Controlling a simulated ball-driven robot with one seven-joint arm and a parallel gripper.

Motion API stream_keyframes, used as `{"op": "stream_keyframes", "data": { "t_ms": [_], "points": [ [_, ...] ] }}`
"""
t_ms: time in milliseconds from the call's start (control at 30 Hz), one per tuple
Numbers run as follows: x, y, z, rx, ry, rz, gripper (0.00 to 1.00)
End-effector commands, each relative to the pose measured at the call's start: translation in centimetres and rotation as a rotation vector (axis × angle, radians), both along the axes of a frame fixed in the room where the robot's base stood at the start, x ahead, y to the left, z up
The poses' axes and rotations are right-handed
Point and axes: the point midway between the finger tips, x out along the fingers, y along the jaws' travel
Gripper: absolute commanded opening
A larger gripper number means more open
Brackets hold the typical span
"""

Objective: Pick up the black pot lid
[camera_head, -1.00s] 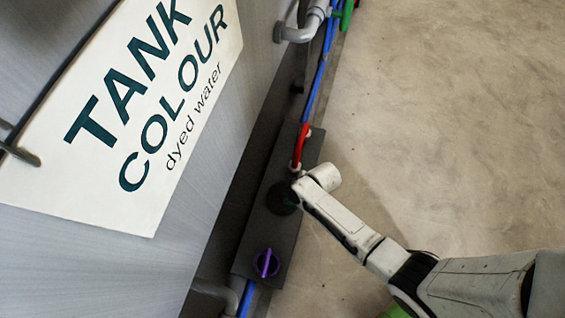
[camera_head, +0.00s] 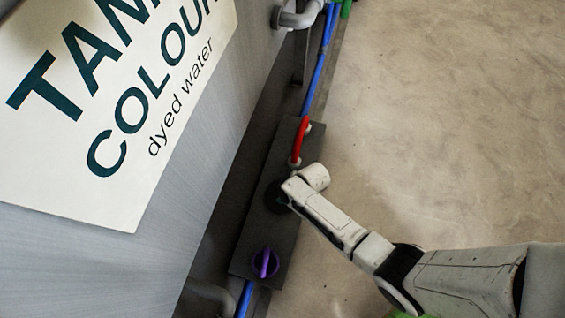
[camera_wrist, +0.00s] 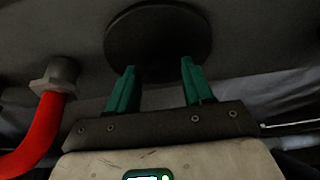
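The black pot lid (camera_wrist: 158,32) shows in the wrist view as a dark round disc just beyond the fingertips. In the head view the dark disc (camera_head: 272,197) lies on a dark grey panel, partly hidden by the end of my arm. My gripper (camera_wrist: 158,66) has two green fingers spread apart, with their tips overlapping the lid's near edge in the picture. I see nothing clearly held between them. Whether the fingers touch the lid, and whether it has a knob, I cannot tell.
The dark panel (camera_head: 284,240) also carries a purple knob (camera_head: 265,263) and a red curved hose (camera_head: 300,141), which is left of my fingers in the wrist view (camera_wrist: 43,132). A grey tank wall with a sign (camera_head: 120,195) stands left. Bare floor (camera_head: 450,110) is clear on the right.

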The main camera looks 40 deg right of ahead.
Motion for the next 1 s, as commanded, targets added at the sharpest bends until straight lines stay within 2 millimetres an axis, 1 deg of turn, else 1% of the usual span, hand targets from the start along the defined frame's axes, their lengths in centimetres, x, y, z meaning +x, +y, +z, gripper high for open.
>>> {"op": "stream_keyframes", "data": {
  "t_ms": [33,67,500,833,1000],
  "points": [
    [0.0,0.0,0.0,0.000,0.000,0.000,0.46],
    [0.0,0.0,0.0,0.000,0.000,0.000,0.43],
    [0.0,0.0,0.0,0.000,0.000,0.000,0.01],
    [0.0,0.0,0.2,0.000,0.000,0.000,0.00],
    [0.0,0.0,1.2,0.000,-0.001,0.000,0.00]
  ]
}}
